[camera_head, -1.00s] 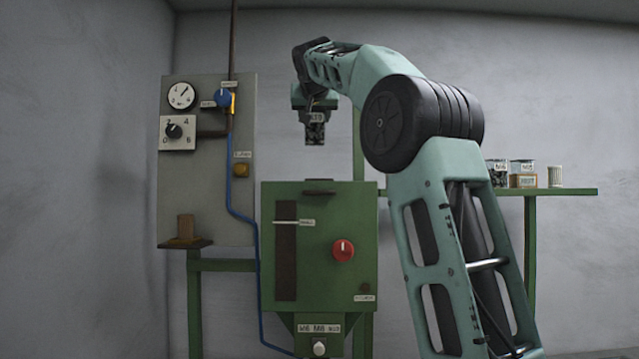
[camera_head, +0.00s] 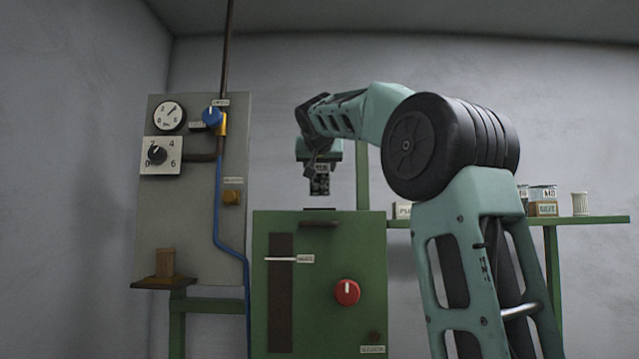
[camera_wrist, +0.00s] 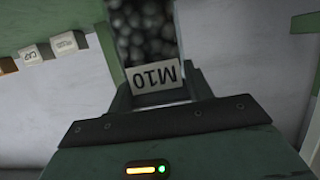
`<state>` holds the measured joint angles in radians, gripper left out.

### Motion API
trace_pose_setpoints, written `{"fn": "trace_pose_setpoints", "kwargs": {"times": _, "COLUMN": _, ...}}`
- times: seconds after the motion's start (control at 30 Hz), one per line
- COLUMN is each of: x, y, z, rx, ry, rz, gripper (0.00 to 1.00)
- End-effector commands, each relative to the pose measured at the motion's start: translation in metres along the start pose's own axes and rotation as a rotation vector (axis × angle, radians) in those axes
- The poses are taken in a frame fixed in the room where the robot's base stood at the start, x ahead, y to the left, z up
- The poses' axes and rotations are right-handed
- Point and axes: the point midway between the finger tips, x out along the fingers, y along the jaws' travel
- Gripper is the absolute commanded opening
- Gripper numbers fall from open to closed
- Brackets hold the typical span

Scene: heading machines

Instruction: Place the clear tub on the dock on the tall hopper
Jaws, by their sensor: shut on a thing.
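My gripper (camera_head: 319,166) is shut on the clear tub (camera_head: 320,186), which looks full of dark pieces. In the wrist view the tub (camera_wrist: 147,35) shows dark round contents and a white M10 label, between the fingers. The tub hangs roughly upright over the green tall hopper (camera_head: 368,245), with a small gap showing between tub and hopper top. A thin dark piece (camera_head: 319,209) shows on the hopper's top edge, possibly the dock; its upper face is hidden from this low view.
A grey panel (camera_head: 193,235) with gauge, dial, blue valve and hose stands left. The hopper front has a red knob (camera_head: 347,292).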

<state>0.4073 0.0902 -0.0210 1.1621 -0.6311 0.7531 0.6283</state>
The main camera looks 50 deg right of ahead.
Motion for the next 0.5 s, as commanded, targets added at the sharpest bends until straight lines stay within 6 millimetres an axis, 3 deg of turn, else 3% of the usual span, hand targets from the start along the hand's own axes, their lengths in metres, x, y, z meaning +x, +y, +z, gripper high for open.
{"fn": "trace_pose_setpoints", "kwargs": {"times": 0.3, "x": 0.009, "y": 0.0, "z": 0.032, "rx": 0.0, "ry": 0.001, "rz": -0.001, "gripper": 0.15}}
{"fn": "trace_pose_setpoints", "kwargs": {"times": 0.5, "x": 0.01, "y": 0.0, "z": 0.035, "rx": 0.001, "ry": 0.003, "rz": -0.003, "gripper": 0.15}}
